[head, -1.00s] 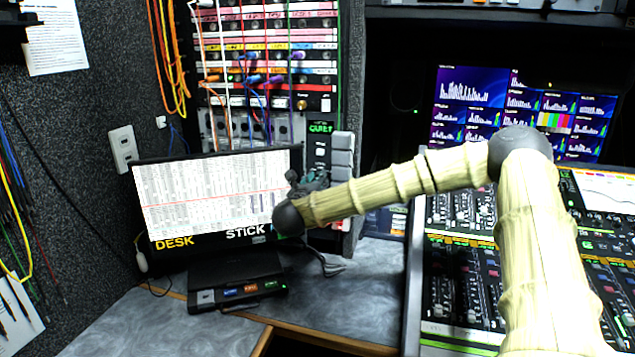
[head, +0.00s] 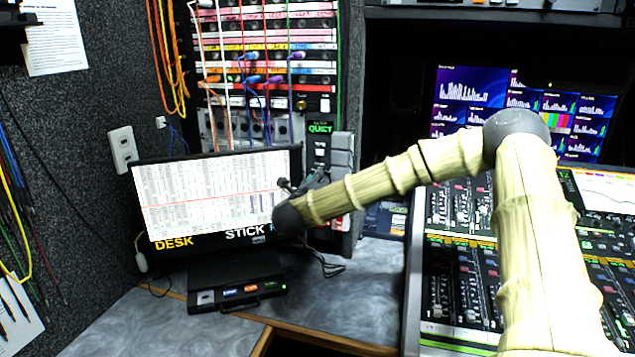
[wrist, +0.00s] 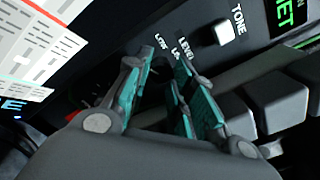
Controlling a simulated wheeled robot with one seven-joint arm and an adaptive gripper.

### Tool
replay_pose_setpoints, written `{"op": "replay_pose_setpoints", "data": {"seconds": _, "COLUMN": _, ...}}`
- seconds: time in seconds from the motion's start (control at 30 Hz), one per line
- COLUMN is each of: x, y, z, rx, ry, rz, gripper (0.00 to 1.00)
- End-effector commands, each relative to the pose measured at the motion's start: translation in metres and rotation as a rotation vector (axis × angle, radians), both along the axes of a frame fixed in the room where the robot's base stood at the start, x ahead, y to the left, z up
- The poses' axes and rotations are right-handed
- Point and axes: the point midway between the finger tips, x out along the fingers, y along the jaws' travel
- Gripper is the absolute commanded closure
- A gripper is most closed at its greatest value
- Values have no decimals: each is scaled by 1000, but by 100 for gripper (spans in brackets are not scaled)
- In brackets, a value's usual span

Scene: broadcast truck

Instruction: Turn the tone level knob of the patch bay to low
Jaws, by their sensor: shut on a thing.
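The patch bay (head: 312,67) stands at the back, with coloured label strips and plugged cords. In the wrist view its black panel shows a white TONE button (wrist: 225,33), the words LEVEL and LOW, and part of the green QUIET sign (wrist: 290,12). My gripper (wrist: 161,72) has its teal-padded fingers at the panel beside LOW and LEVEL, shut on the tone level knob. The knob is hidden between the fingers, and its setting cannot be read. In the head view my gripper (head: 308,182) is at the panel's lower part, largely hidden by my wrist.
A laptop-like screen (head: 205,190) stands left of my gripper, close to my wrist. Grey keys (wrist: 278,98) line the panel's right side. A mixing desk (head: 455,290) lies right, beneath my arm. The grey desktop (head: 365,290) is clear in front.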

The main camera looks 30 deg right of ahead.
Motion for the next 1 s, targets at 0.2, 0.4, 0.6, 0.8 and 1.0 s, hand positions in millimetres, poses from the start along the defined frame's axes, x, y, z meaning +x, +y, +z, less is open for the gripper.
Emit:
{"op": "replay_pose_setpoints", "data": {"seconds": 0.2, "x": 0, "y": 1, "z": 2, "rx": -136, "ry": 157, "rz": 2, "gripper": 100}}
{"op": "replay_pose_setpoints", "data": {"seconds": 0.4, "x": 0, "y": 1, "z": 3, "rx": -260, "ry": 302, "rz": 2, "gripper": 100}}
{"op": "replay_pose_setpoints", "data": {"seconds": 0.6, "x": 0, "y": 1, "z": 3, "rx": -383, "ry": 446, "rz": 3, "gripper": 100}}
{"op": "replay_pose_setpoints", "data": {"seconds": 0.8, "x": 0, "y": 1, "z": 3, "rx": -504, "ry": 586, "rz": 3, "gripper": 100}}
{"op": "replay_pose_setpoints", "data": {"seconds": 1.0, "x": 0, "y": 1, "z": 2, "rx": -605, "ry": 706, "rz": 4, "gripper": 100}}
